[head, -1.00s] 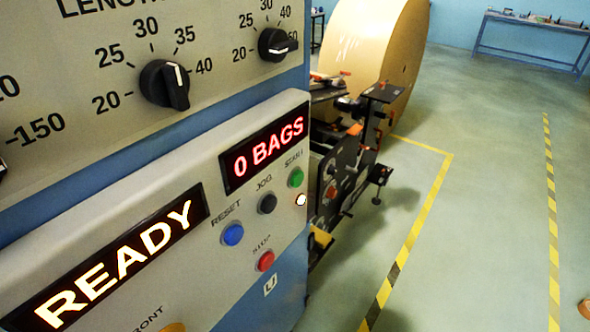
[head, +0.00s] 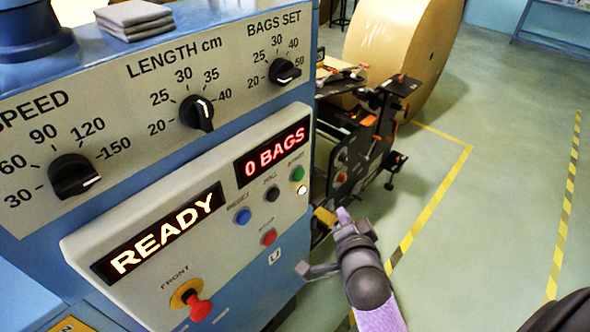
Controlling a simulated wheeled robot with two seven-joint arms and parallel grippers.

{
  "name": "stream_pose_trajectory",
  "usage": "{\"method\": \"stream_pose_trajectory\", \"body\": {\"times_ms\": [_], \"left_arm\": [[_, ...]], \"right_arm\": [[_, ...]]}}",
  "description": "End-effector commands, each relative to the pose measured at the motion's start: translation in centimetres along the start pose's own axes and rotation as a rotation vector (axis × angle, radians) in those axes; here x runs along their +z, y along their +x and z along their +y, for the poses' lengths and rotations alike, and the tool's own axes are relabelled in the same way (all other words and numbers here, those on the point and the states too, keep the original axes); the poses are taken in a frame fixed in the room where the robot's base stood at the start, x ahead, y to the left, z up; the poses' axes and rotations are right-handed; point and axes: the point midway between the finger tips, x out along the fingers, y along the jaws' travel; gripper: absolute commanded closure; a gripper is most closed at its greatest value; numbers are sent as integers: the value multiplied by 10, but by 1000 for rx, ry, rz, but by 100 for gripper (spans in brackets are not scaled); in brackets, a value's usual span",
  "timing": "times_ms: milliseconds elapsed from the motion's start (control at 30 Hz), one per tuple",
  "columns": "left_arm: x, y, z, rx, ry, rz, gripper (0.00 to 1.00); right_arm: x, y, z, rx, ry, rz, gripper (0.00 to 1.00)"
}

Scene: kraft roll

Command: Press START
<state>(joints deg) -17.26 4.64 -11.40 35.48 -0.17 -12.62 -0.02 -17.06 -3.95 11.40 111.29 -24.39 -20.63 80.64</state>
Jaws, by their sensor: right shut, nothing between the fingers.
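The green START button (head: 297,173) is at the upper right of the sloped control panel (head: 150,285), right of the dark JOG button (head: 272,194). Its label is small and blurred. A small lit lamp (head: 301,189) glows just below it. My right gripper (head: 343,215) is in the head view, to the right of and lower than the START button, in front of the machine's right side. It is shut and empty, and looks apart from the panel. My left gripper is out of view.
The blue RESET button (head: 242,216), red STOP button (head: 269,237) and a red FRONT knob (head: 199,308) are on the same panel. Displays read READY (head: 160,233) and 0 BAGS (head: 272,151). A big kraft roll (head: 405,50) stands behind. The floor at right is clear.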

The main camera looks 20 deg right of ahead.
Motion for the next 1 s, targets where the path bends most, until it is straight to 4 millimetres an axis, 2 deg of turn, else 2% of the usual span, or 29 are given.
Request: {"method": "stream_pose_trajectory", "body": {"times_ms": [33, 167, 533, 1000], "left_arm": [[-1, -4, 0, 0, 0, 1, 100], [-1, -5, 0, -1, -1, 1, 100], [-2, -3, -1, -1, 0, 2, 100], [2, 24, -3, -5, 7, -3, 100]], "right_arm": [[-8, -2, -8, -10, 19, 17, 100], [-17, -4, -15, -24, 48, 40, 100], [-16, -2, -16, -26, 50, 41, 100], [15, 43, -49, -26, 51, 40, 100]]}}
